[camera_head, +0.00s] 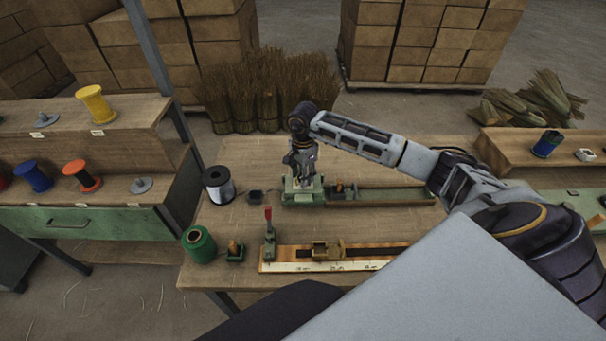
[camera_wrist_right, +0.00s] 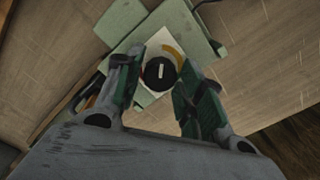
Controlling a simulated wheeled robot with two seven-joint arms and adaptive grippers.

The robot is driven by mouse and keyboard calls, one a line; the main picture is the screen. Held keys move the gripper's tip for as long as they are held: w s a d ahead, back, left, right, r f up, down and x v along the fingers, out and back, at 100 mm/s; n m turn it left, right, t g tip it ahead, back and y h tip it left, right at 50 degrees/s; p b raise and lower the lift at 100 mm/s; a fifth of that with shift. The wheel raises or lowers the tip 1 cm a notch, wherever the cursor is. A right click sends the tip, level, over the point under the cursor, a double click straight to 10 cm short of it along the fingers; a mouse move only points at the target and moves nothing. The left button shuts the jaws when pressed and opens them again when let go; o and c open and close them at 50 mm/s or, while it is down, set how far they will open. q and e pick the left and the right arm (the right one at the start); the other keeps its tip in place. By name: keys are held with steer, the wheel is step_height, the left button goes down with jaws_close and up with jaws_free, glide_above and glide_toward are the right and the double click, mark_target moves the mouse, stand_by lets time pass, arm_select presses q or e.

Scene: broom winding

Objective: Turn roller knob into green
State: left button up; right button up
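The roller knob (camera_wrist_right: 160,73) is a round black dial with a white pointer line, on a pale plate with a coloured arc (camera_wrist_right: 172,52) of which a yellow-orange part shows. The plate sits on the green winding machine (camera_head: 305,196) on the table. My right gripper (camera_wrist_right: 157,92) is open, with one finger on each side of the knob in the wrist view; I cannot tell whether they touch it. In the head view my right gripper (camera_head: 300,165) points down over the machine's left end and hides the knob. I see no green part of the arc clearly. My left gripper is not in view.
A white-and-black spool (camera_head: 218,185) and a green spool (camera_head: 199,244) stand on the table's left side. Broom bundles (camera_head: 268,92) stand behind the table.

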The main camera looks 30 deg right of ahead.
steer(key=c, duration=0.6)
steer(key=shift+o, duration=0.2)
